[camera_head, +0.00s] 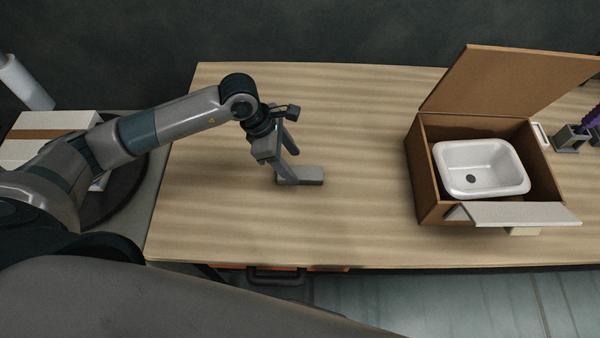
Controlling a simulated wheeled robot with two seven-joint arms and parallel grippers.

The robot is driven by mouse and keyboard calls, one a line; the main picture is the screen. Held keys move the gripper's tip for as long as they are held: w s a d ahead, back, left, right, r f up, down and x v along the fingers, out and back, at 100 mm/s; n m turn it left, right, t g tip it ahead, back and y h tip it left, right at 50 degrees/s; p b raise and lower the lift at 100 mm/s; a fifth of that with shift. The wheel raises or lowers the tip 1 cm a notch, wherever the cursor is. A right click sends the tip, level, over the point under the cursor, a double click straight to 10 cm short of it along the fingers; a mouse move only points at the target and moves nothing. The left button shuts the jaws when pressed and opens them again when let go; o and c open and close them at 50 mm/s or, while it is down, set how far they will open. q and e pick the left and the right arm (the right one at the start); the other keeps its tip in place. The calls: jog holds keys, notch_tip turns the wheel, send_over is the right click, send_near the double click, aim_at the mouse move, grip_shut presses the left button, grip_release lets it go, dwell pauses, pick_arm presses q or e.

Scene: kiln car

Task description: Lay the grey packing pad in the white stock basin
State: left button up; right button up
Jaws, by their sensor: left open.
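The grey packing pad (312,175) looks like a small flat grey block lying on the wooden table, left of the table's middle. My left gripper (286,162) is open, pointing down at the pad's left end. One finger overlaps the pad in the picture, and I cannot tell whether it touches. The white stock basin (453,155) sits inside an open brown box at the right. Its inside is bare apart from a dark drain hole. My right gripper is not in view.
The brown box (427,180) has its lid raised at the back, and a light grey flap-like board (520,213) lies along its front edge. A grey holder (571,138) stands at the far right. The table (350,120) between pad and box is clear.

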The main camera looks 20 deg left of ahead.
aim_at(299, 172)
pick_arm(q)
jog(key=shift+d+f+p, duration=0.1)
jog(key=shift+f+p, duration=0.15)
jog(key=shift+p, duration=0.05)
jog(key=p+x, duration=0.1)
jog(key=x, duration=0.2)
jog(key=shift+p, duration=0.3)
jog(key=shift+w+d+f, duration=0.1)
jog(key=shift+w+f, duration=0.05)
jog(key=shift+f, duration=0.4)
jog(key=c, duration=1.2)
jog(key=shift+r, duration=0.1)
